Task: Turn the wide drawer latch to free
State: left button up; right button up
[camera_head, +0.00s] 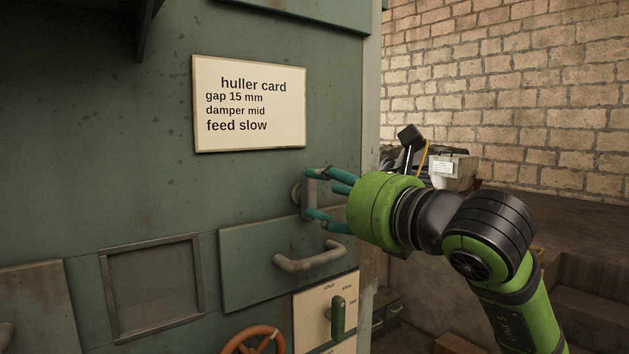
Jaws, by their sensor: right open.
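The wide drawer (245,268) is a green front with a grey bar handle (310,258), set in the green machine. A grey metal latch (309,196) stands upright on a round mount at the drawer's top edge. My right gripper (316,194) reaches in from the right with its teal fingers apart, one above and one below, around the latch. I cannot tell whether the fingers touch it. The fingers hide part of the latch. My left gripper is not in view.
A white huller card (249,104) is fixed above. Below are a green lever (338,317) on a pale plate, an orange handwheel (252,340) and a recessed panel (152,287). Clutter with a grey box (447,171) lies behind my arm, before a brick wall (540,90).

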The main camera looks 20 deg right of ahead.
aim_at(311, 190)
jog(key=shift+p+x, duration=0.55)
jog(key=shift+x, duration=1)
grip_shut()
